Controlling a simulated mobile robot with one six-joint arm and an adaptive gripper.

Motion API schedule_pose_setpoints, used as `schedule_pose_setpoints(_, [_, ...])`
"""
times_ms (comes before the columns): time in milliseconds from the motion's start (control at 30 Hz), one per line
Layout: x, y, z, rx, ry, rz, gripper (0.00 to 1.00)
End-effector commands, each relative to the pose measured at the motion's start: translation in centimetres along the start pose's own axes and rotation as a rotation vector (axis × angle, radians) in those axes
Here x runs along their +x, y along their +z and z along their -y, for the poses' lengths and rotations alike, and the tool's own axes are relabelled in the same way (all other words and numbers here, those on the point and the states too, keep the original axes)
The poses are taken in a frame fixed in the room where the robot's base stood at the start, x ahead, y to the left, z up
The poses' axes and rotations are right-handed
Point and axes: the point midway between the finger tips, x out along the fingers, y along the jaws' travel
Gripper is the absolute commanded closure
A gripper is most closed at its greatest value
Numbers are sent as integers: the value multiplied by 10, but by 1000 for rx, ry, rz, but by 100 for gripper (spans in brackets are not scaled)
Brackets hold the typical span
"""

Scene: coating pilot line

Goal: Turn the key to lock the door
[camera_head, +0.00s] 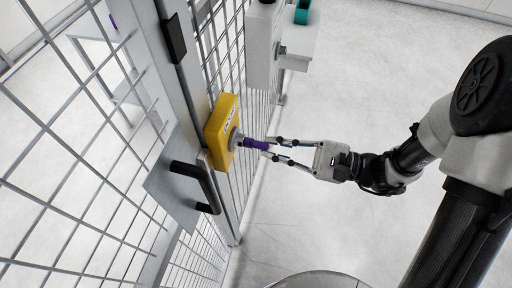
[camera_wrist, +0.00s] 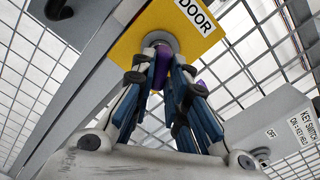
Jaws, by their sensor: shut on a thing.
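A yellow lock box (camera_head: 222,130) is mounted on the mesh door's frame, and in the wrist view the yellow box (camera_wrist: 137,45) carries a white label reading DOOR. A purple key (camera_head: 257,144) sits at the round grey lock cylinder (camera_head: 236,139) on the box face. My gripper (camera_head: 268,149) is shut on the purple key, with its fingers reaching in from the right. In the wrist view the fingers (camera_wrist: 170,75) close around the purple key (camera_wrist: 152,42) and hide most of it. The mesh door (camera_head: 110,160) has a black handle (camera_head: 200,184) below the box.
A grey key switch box (camera_head: 264,45) hangs on the mesh beyond the lock; in the wrist view the key switch box (camera_wrist: 272,125) shows an OFF mark. A teal item (camera_head: 302,12) is at the top. Open floor (camera_head: 390,80) lies to the right.

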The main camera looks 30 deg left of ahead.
Motion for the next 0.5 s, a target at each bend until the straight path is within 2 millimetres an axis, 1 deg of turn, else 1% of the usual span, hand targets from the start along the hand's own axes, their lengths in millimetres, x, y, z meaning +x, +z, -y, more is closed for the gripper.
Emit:
schedule_pose_setpoints(33, [0, -3, -2, -33, 0, 0, 100])
schedule_pose_setpoints(300, [0, -2, -1, -195, 0, 0, 100])
schedule_pose_setpoints(500, [0, 0, 0, -222, 0, 0, 100])
